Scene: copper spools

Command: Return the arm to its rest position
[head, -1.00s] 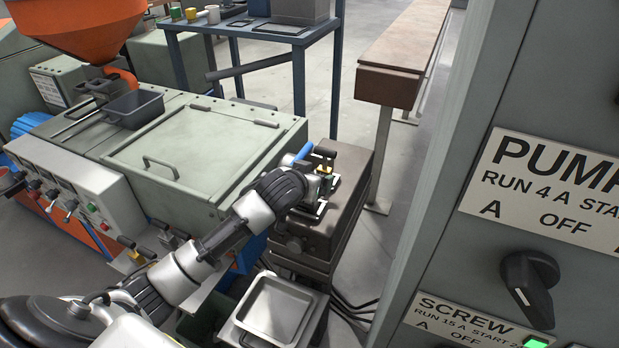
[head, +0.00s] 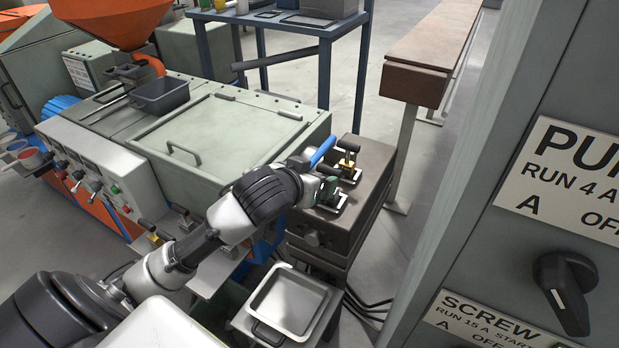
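My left arm reaches in from the lower left toward a dark grey machine block (head: 325,238) with toggle clamps on top. A blue handle (head: 322,151) stands up just beyond the wrist. My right gripper is not in view.
A metal tray (head: 288,303) sits below the block, right of my forearm. The green machine cover (head: 215,140) lies behind my arm. A grey cabinet with PUMP and SCREW switches (head: 565,290) fills the right side. Open floor shows between block and cabinet.

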